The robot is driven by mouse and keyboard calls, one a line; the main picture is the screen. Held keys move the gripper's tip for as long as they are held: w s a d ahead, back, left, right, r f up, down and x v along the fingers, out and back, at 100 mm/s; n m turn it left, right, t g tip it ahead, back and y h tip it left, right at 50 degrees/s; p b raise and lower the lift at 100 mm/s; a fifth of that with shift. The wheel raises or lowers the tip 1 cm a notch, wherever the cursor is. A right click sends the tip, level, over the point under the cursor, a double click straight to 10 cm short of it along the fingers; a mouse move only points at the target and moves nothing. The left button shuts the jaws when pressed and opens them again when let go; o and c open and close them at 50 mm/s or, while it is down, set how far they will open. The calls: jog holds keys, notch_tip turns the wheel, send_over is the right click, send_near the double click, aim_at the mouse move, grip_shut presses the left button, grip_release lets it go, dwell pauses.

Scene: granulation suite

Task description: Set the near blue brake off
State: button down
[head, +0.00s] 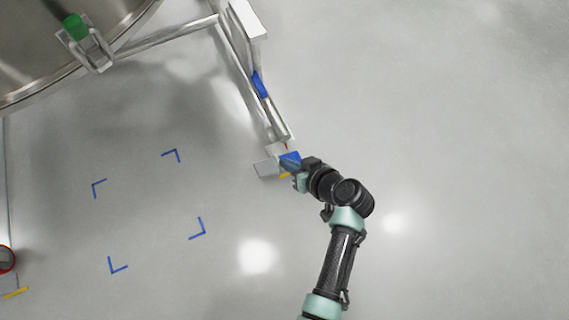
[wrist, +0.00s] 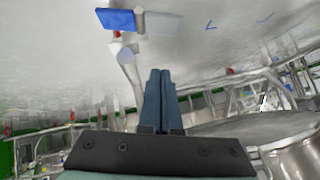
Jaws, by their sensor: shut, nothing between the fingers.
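The near blue brake (head: 290,157) is a small blue pedal at the foot of the steel frame's near leg, beside a light grey plate (head: 266,168). In the wrist view the blue pedal (wrist: 116,19) is at the top, left of the grey plate (wrist: 158,22), by a pale post. My gripper (head: 296,167) is right at the pedal in the head view and partly covers it. In the wrist view its blue-grey fingers (wrist: 160,72) are together and empty, below and right of the pedal. I cannot tell whether they touch it.
A large steel vessel (head: 40,45) with a green-topped clamp fills the upper left. A steel frame rail (head: 245,65) runs down to the brake, with another blue piece (head: 260,85) on it. Blue corner marks (head: 198,229) outline clear floor. The right floor is open.

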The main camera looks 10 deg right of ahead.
jog(key=b, duration=0.5)
send_over(263, 170)
jog(key=w+d, duration=0.1)
jog(key=d, duration=0.2)
jog(key=f, duration=0.6)
jog(key=shift+w+f, duration=0.1)
jog(key=shift+w, duration=0.1)
jog(key=shift+s+a+f+b, duration=0.1)
jog(key=shift+s+f+b, duration=0.05)
jog(key=shift+f+b, duration=0.5)
jog(key=shift+s+a+f+b, duration=0.1)
jog(key=shift+a+f+b, duration=0.1)
jog(key=shift+f+b, duration=0.2)
jog(key=shift+s+a+f+b, duration=0.15)
jog(key=shift+f+b, duration=0.15)
jog(key=shift+f, duration=0.2)
jog(key=shift+a+f+n+h+p, duration=0.2)
jog(key=shift+a+n+h+p, duration=0.2)
jog(key=shift+h+p, duration=0.35)
jog(key=shift+s+a+f+n+t+h+p, duration=0.1)
jog(key=shift+a+f+n+t+h+p, duration=0.15)
jog(key=shift+h, duration=0.2)
jog(key=shift+s+a+f+n+t+h+p, duration=0.1)
jog(key=shift+n+t+h+p, duration=0.05)
jog(key=shift+h+p, duration=0.2)
jog(key=shift+f+h, duration=0.2)
jog(key=shift+h, duration=0.05)
jog(key=shift+a+f, duration=0.25)
jog(key=shift+f, duration=0.25)
